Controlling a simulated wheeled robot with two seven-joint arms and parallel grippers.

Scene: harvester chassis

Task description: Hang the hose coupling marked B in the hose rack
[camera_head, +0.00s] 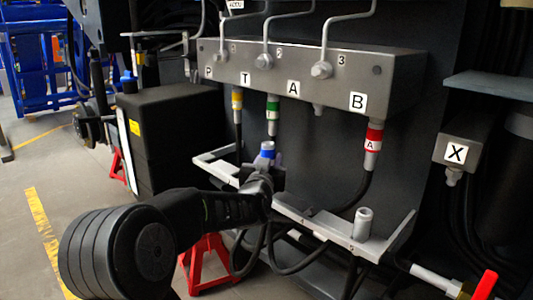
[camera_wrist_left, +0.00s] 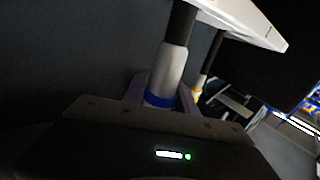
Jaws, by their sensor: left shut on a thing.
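My left gripper (camera_head: 264,168) is shut on a grey hose coupling with a blue band (camera_head: 267,150), just above the back of the hose rack. Its letter does not show. In the left wrist view the blue-banded coupling (camera_wrist_left: 172,75) sits between the fingers of my left gripper (camera_wrist_left: 162,95), its dark hose running up past the rack (camera_wrist_left: 250,22). The grey hose rack (camera_head: 376,246) runs below the valve block, with numbers on its front edge. My arm hides part of it, and I cannot tell whether the hose is in a slot. My right gripper is not in view.
The valve block (camera_head: 415,85) has ports marked P, T, A and B. A red-banded coupling marked A (camera_head: 374,140) hangs under B; yellow (camera_head: 237,100) and green (camera_head: 272,112) ones hang further left. A grey fitting (camera_head: 362,225) stands at rack number 5. Hoses loop below.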

